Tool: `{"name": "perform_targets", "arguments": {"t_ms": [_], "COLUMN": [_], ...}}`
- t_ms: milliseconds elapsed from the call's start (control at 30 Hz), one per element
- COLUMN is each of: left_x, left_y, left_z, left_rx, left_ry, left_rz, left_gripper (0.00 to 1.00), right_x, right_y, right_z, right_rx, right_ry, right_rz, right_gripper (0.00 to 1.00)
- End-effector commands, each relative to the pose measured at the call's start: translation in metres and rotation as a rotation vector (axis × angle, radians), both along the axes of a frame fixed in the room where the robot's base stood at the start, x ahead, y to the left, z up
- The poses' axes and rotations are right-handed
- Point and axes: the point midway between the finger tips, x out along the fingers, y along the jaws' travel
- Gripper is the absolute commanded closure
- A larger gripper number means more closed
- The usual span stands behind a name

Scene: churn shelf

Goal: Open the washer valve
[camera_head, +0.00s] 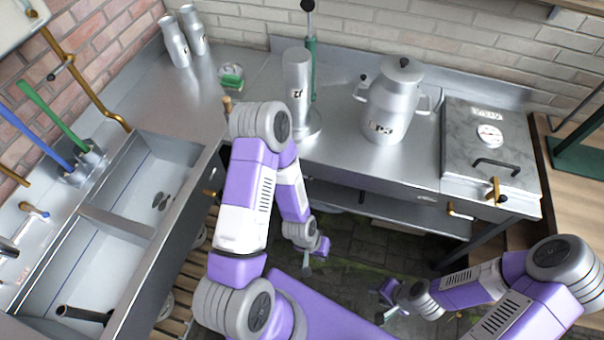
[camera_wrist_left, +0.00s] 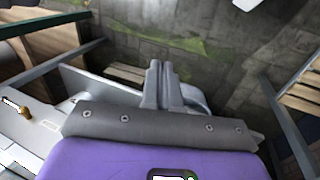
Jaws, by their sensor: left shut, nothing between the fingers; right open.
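A grey metal box with a round gauge and a lid handle, which looks like the washer (camera_head: 465,140), stands at the right end of the steel counter. A small brass valve (camera_head: 494,190) sits on its front edge; its exact setting is too small to tell. My left gripper (camera_head: 307,268) hangs low in front of the counter, well left of the valve. In the left wrist view its fingers (camera_wrist_left: 162,82) are shut with nothing between them. My right gripper (camera_head: 388,316) is low near the bottom of the head view, open, below and left of the valve, touching nothing.
A large milk churn (camera_head: 388,110) and a tall metal cylinder (camera_head: 297,85) stand on the counter. A double sink (camera_head: 115,215) is at left. The stone floor (camera_head: 350,245) before the counter is clear.

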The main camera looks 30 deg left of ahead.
Motion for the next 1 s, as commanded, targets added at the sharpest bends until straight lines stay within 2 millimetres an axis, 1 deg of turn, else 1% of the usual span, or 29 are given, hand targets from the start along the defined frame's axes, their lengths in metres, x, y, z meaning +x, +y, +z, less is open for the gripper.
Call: {"name": "perform_targets", "arguments": {"t_ms": [33,67,100,167,200,267,300,400,500,600,867,1000], "left_x": [0.020,0.032,0.050,0.078,0.095,0.117,0.129,0.149,0.158,0.161,0.161,0.165], "left_y": [0.016,0.028,0.045,0.071,0.088,0.110,0.123,0.148,0.162,0.167,0.167,0.169], "left_z": [0.001,0.004,0.010,0.023,0.035,0.054,0.067,0.094,0.111,0.117,0.117,0.108], "left_rx": [0.049,0.082,0.131,0.203,0.247,0.304,0.336,0.392,0.421,0.430,0.431,0.432], "left_ry": [-0.052,-0.085,-0.133,-0.207,-0.256,-0.325,-0.363,-0.439,-0.477,-0.490,-0.488,-0.487], "left_rz": [0.000,0.002,0.006,0.015,0.023,0.041,0.052,0.082,0.101,0.108,0.107,0.108], "left_gripper": [1.00,1.00,1.00,1.00,1.00,1.00,1.00,1.00,1.00,1.00,1.00,1.00], "right_x": [0.000,0.000,0.000,0.000,0.000,0.000,0.000,0.000,0.000,0.000,0.000,0.000], "right_y": [0.000,0.000,0.000,0.000,0.000,0.000,0.000,0.000,0.000,0.000,0.000,0.000], "right_z": [-0.007,-0.010,-0.014,-0.021,-0.025,-0.031,-0.034,-0.039,-0.042,-0.042,-0.041,-0.046], "right_rx": [0.000,0.000,0.000,0.000,0.000,0.000,0.000,0.000,0.000,0.000,0.000,0.000], "right_ry": [0.000,0.000,0.000,0.000,0.000,0.000,0.000,0.000,0.000,0.000,0.000,0.000], "right_rz": [0.000,0.000,0.000,0.000,0.000,0.000,0.000,0.000,0.000,0.000,0.000,0.000], "right_gripper": [0.57,0.57,0.57,0.57,0.57,0.57,0.57,0.57,0.57,0.57,0.57,0.57]}}
